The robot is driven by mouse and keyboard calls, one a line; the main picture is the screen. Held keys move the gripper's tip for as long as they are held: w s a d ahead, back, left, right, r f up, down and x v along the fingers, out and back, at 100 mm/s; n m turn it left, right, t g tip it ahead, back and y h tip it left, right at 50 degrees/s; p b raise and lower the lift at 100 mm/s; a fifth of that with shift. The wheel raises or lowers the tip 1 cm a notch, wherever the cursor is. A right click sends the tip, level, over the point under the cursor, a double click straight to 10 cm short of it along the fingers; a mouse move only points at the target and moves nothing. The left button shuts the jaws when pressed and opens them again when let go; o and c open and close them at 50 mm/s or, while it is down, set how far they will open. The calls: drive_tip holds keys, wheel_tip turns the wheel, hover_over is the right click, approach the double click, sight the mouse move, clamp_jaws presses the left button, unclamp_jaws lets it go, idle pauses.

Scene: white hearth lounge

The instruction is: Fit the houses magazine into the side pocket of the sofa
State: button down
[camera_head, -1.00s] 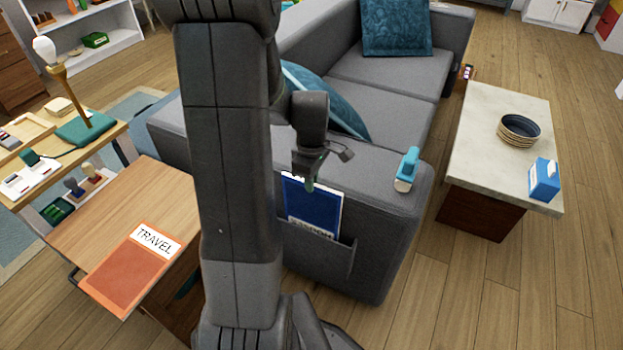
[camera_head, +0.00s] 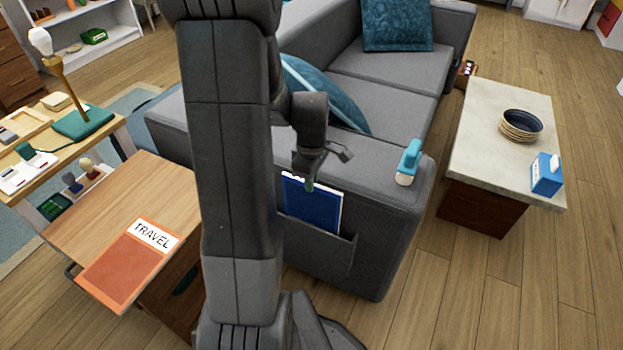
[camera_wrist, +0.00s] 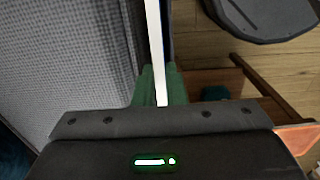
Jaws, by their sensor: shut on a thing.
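A blue magazine (camera_head: 313,207) with a pale border stands upright at the side of the grey sofa (camera_head: 395,235). Its lower part is hidden behind the front of the sofa's side pocket (camera_head: 335,250). Its title cannot be read now. My gripper (camera_head: 309,184) is shut on the magazine's top edge. In the wrist view the magazine (camera_wrist: 154,45) shows as a thin white edge between the green fingertips (camera_wrist: 160,85), with the sofa's grey side to the left.
An orange TRAVEL magazine (camera_head: 130,262) lies on a wooden side table (camera_head: 165,195) at left. A blue-handled brush (camera_head: 409,162) rests on the sofa arm. A coffee table (camera_head: 480,150) at right bears stacked bowls (camera_head: 521,127) and a blue carton (camera_head: 546,174).

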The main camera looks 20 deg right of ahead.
drive_tip(key=shift+f+b, duration=0.3)
drive_tip(key=shift+f, duration=0.2)
drive_tip(key=c, duration=1.4)
unclamp_jaws()
drive_tip(key=shift+r, duration=0.1)
drive_tip(key=shift+w, duration=0.15)
drive_tip(key=shift+r, duration=0.2)
drive_tip(key=shift+w+d+r, duration=0.1)
drive_tip(key=shift+r, duration=0.2)
wheel_tip(320, 180, up, 13)
drive_tip(key=p, duration=0.3)
drive_tip(key=shift+s+a+p, duration=0.2)
drive_tip(key=shift+s+p, duration=0.1)
drive_tip(key=shift+p, duration=0.1)
drive_tip(key=shift+f, duration=0.2)
